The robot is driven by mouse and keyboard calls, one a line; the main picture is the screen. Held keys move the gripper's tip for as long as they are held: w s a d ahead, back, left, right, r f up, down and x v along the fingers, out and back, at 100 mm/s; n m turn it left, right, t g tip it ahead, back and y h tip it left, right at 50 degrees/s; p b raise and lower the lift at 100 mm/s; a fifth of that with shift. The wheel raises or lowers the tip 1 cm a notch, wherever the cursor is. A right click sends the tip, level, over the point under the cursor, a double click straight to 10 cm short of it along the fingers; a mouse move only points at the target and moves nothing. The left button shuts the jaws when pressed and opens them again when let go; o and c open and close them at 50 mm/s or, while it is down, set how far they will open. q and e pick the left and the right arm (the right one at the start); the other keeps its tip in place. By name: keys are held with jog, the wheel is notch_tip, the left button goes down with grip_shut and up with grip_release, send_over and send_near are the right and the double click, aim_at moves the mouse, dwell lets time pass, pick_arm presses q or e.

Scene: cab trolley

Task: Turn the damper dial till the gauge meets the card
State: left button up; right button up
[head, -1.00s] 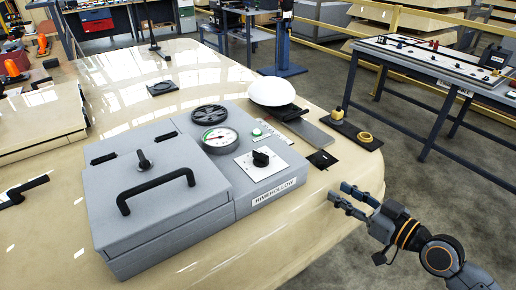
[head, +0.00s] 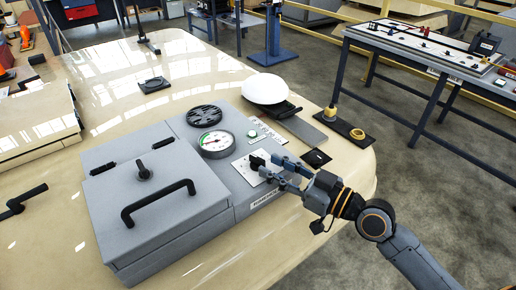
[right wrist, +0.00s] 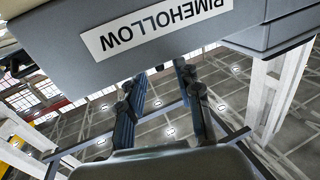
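The damper dial, a black knob (head: 257,161) on a white plate, sits on the grey box's right part. My right gripper (head: 270,167) is at the dial with its fingers apart. I cannot tell whether they touch the knob. The right wrist view shows both fingers (right wrist: 160,75) with a gap between; the tips run up to the box edge and the knob is hidden. The round white gauge (head: 216,142) is left of the dial; its needle is too small to read. A small white printed card (head: 267,134) lies beyond the dial; its text is unreadable. My left gripper is out of view.
The grey box (head: 165,215) has a lid with a black bar handle (head: 160,203). A black vent wheel (head: 204,117) and a white dome (head: 265,88) lie behind. A label reading RIMEHOLLOW (right wrist: 155,28) is on the box front. The cream surface in front is clear.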

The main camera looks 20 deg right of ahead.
aim_at(265, 163)
jog(key=p+x, duration=0.1)
jog(key=x, duration=0.4)
jog(key=shift+w, duration=0.1)
grip_shut()
